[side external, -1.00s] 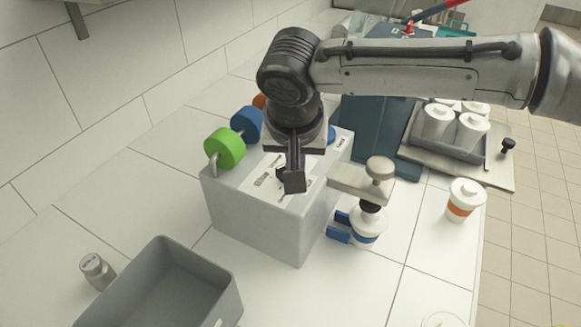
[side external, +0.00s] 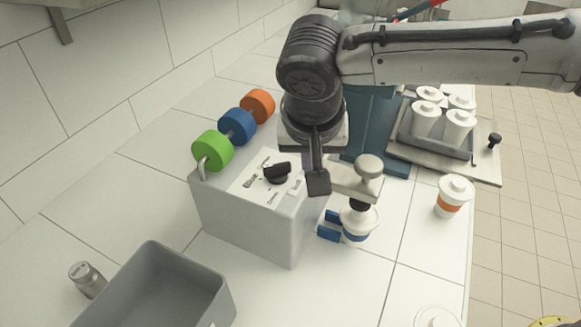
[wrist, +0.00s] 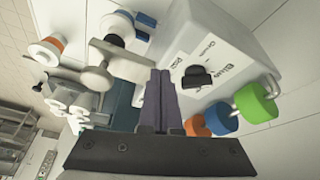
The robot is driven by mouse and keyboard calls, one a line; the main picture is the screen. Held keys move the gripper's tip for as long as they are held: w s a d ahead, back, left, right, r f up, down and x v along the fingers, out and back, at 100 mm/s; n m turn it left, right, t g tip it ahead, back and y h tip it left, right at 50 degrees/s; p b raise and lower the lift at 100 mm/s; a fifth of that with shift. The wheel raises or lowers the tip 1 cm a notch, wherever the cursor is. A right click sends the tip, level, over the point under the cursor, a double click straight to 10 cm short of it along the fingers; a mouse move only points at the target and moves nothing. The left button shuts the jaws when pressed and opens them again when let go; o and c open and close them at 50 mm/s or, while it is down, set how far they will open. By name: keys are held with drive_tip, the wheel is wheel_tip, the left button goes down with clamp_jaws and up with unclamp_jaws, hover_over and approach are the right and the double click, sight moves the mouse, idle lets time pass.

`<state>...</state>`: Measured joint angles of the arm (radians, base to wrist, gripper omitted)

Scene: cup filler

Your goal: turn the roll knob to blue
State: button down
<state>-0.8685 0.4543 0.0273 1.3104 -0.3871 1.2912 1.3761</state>
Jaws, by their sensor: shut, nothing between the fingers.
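The black roll knob (side external: 277,172) sits on the white label plate on top of the grey machine (side external: 245,225). A printed label that seems to read "Blue" lies left of it in the side view. The knob also shows in the wrist view (wrist: 197,77); I cannot tell exactly which label it points to. The green roll (side external: 212,150), blue roll (side external: 237,125) and orange roll (side external: 258,105) stand in a row behind it. My gripper (side external: 318,186) is shut and empty, to the right of the knob and apart from it. Its closed fingers show in the wrist view (wrist: 161,77).
A beige press arm with a round knob (side external: 369,165) stands close right of my gripper, above a white cup (side external: 358,222) in a blue holder. A grey bin (side external: 155,290), a metal shaker (side external: 87,279), an orange-banded cup (side external: 453,196) and a cup tray (side external: 440,140) stand around.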

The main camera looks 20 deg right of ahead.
sight(277, 165)
wheel_tip(277, 165, up, 7)
drive_tip(key=s+d, duration=0.2)
drive_tip(key=c, duration=1.4)
unclamp_jaws()
drive_tip(key=shift+d+r, duration=0.1)
drive_tip(key=shift+r, duration=0.1)
drive_tip(key=shift+o, duration=1.2)
drive_tip(key=shift+r+n, duration=0.25)
drive_tip(key=shift+n, duration=0.15)
drive_tip(key=o, duration=0.7)
drive_tip(key=a+r+n, duration=0.1)
drive_tip(key=w+a+r+n+y, duration=0.1)
drive_tip(key=a, duration=0.1)
drive_tip(key=a+r+n, duration=0.1)
drive_tip(key=a, duration=0.1)
drive_tip(key=shift+w+r+t+y, duration=0.1)
drive_tip(key=shift+w+t+y, duration=0.2)
drive_tip(key=shift+y, duration=0.1)
drive_tip(key=o, duration=0.3)
drive_tip(key=shift+w+a+f, duration=0.2)
drive_tip(key=shift+a+f, duration=0.1)
drive_tip(key=shift+a, duration=0.4)
drive_tip(key=x, duration=1.3)
drive_tip(key=shift+w+f, duration=0.1)
drive_tip(key=shift+f, duration=0.1)
